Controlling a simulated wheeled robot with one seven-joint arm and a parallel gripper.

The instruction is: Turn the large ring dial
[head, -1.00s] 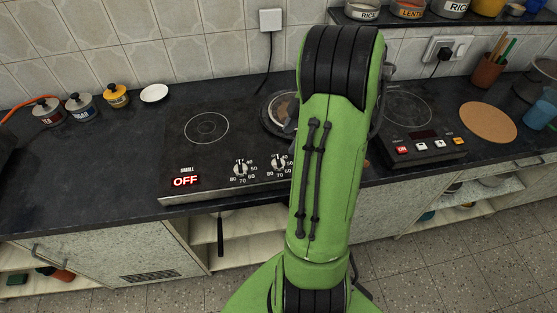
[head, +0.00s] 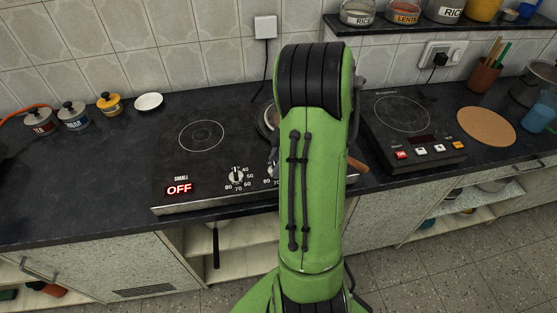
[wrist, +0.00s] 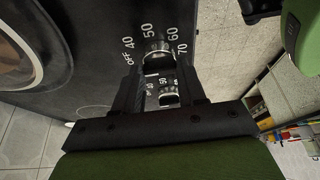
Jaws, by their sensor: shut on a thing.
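The large ring dial (wrist: 158,52) is a metal knob on the front strip of the black hob (head: 170,165), with a scale marked OFF, 40, 50, 60 and 70 in the wrist view. My gripper (wrist: 160,68) is shut on it, one dark finger on each side. The dial's pointer cannot be made out. In the head view my green arm hides my gripper and most of this dial; only its left edge (head: 272,170) shows. A second, similar dial (head: 236,175) stands to its left; it also appears between my fingers in the wrist view (wrist: 168,98).
A red display (head: 179,189) labelled SMALL reads OFF. A round pan or ring (head: 266,120) sits behind my arm. A separate cooktop (head: 405,120) is at right, with a cork mat (head: 486,126) beside it. Small lidded pots (head: 73,116) stand at the back left; the counter before them is clear.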

